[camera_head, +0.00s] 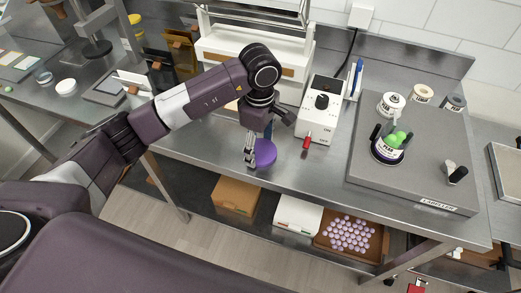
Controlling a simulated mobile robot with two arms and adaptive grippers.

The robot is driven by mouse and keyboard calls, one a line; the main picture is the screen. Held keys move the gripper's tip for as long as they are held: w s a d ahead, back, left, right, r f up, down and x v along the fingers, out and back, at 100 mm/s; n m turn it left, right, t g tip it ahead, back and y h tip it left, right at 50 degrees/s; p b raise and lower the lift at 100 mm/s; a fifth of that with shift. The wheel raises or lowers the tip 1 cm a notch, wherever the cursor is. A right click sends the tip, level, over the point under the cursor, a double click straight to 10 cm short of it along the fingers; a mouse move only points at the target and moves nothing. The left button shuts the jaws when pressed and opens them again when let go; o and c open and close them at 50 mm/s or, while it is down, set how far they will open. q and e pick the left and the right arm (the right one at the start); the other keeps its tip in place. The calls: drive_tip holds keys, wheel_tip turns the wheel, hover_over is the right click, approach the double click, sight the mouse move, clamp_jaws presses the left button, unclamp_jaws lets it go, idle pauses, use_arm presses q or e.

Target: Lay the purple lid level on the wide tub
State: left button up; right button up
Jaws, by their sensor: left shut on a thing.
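The purple lid (266,154) is in my left gripper (256,149), over the front edge of the steel bench. The gripper is shut on the lid's left side, and the lid's right part shows. Its exact tilt and height above the bench are hard to tell. A tub (387,153) with a dark purple and white label stands on the grey labeller board to the right, apart from the lid. Green pieces show at its top, and dark upright parts stand around it. My right gripper is not in view.
The grey labeller board (412,185) carries several label rolls (391,103) and a black-handled part (456,174). A shelf below holds boxes and a tray of purple pieces (347,232).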

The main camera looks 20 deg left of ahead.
use_arm(q)
drive_tip(key=shift+w+r, duration=0.1)
drive_tip(key=shift+r, duration=0.55)
wheel_tip(320, 180, up, 8)
drive_tip(key=b, duration=0.3)
wheel_tip(320, 180, up, 11)
hover_over(260, 150)
drive_tip(key=shift+f, duration=0.15)
drive_tip(key=shift+o, duration=1.2)
drive_tip(key=c, duration=0.6)
drive_tip(key=shift+p, duration=0.3)
